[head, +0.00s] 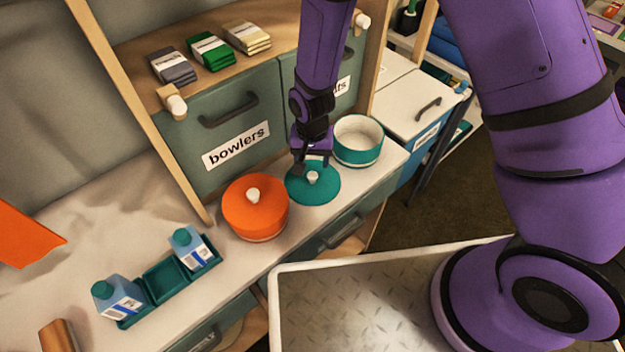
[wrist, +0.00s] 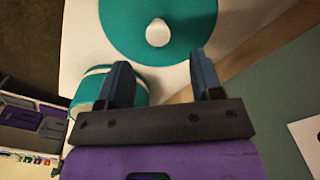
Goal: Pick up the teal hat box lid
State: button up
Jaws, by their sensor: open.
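The teal hat box lid (head: 327,190) is a flat round disc with a white knob (head: 312,177), lying on the white counter in the head view. In the wrist view the lid (wrist: 190,45) fills the top middle, with its knob (wrist: 158,33) upright. My gripper (head: 313,166) is just above the lid's far side in the head view. In the wrist view my gripper (wrist: 158,80) is open and empty. Its two fingers point toward the lid, and the knob lies ahead of the gap between them. I cannot tell the exact height above the lid.
An open teal and white hat box (head: 358,152) stands right behind the lid. An orange hat box with its lid on (head: 255,215) stands close on the left. A teal tray (head: 165,282) with two bottles is farther left. Drawers (head: 228,118) rise behind the counter (head: 75,235).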

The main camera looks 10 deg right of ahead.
aim_at(312, 174)
jog(key=shift+s+f, duration=0.2)
jog(key=shift+f, duration=3.1)
jog(key=c, duration=1)
jog(key=shift+o, duration=0.2)
